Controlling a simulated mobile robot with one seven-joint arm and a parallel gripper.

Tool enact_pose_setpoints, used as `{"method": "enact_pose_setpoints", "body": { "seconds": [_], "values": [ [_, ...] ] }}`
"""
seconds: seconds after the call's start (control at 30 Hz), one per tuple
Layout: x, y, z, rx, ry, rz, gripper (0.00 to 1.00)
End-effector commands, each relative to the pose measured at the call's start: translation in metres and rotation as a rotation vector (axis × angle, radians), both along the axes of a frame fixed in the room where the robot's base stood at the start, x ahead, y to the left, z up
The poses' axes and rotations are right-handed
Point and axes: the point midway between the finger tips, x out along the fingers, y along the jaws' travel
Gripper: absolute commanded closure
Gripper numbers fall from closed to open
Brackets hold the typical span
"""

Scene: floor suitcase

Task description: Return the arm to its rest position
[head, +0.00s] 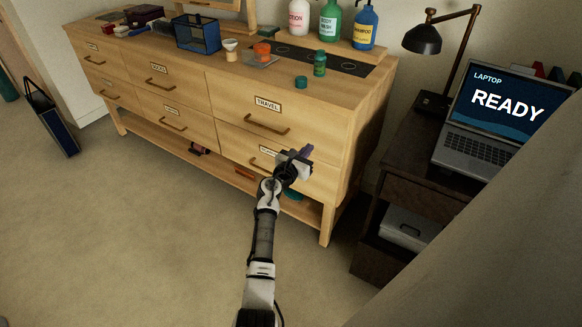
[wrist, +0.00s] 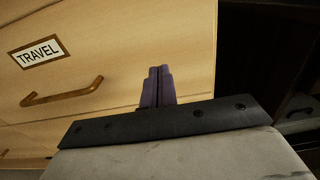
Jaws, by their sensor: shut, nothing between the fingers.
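My gripper (head: 304,153) is held out in front of the right end of the wooden dresser (head: 232,104) in the head view. In the wrist view my gripper's two purple-grey fingers (wrist: 158,72) are together with nothing between them. The TRAVEL drawer (wrist: 110,50) is behind the fingers in the wrist view, with its brown handle (wrist: 62,93) to their left. In the head view my arm reaches up from the bottom centre and partly covers the lower right drawer and its label. I cannot tell whether the fingertips touch the dresser.
Bottles (head: 329,20) and small items stand on the dresser top. A dark side table (head: 405,170) at the right holds a laptop (head: 490,112) and a lamp (head: 423,40). A dark blue bag (head: 58,130) stands at the left. The carpet (head: 130,220) left of my arm is clear.

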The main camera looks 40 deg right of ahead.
Motion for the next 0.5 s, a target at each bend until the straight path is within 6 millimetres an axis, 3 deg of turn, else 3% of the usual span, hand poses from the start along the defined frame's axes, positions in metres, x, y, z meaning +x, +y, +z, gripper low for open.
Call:
{"method": "enact_pose_setpoints", "body": {
  "seconds": [0.23,0.5],
  "values": [
    [-0.017,0.049,-0.001,0.001,0.001,0.002,1.0],
    [-0.027,0.072,-0.002,0.002,0.002,-0.001,1.0]
  ]
}}
